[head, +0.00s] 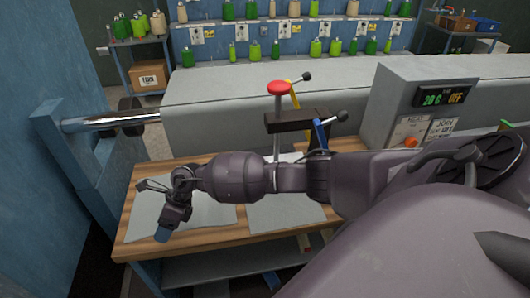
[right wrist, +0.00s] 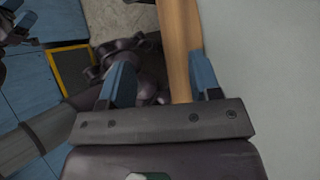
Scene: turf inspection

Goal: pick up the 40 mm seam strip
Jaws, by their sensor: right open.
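I cannot make out the 40 mm seam strip for certain in either view. My right gripper (head: 163,234) is over the left front of the wooden workbench (head: 140,249) in the head view. In the right wrist view my right gripper (right wrist: 163,70) shows two blue fingers, wide apart, with nothing held. The bench's wooden edge (right wrist: 180,40) passes behind the gap between them, close to the right finger. A dark part with blue pieces at the top left of that view looks like my left gripper (right wrist: 17,25); it is cut by the frame.
Grey sheets (head: 285,214) lie on the bench. A stand with a red knob (head: 278,88) and a grey control box (head: 412,95) are behind. Coloured pieces (head: 304,243) show below the front edge, near a lower shelf (head: 215,268). A blue frame (head: 85,150) stands left.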

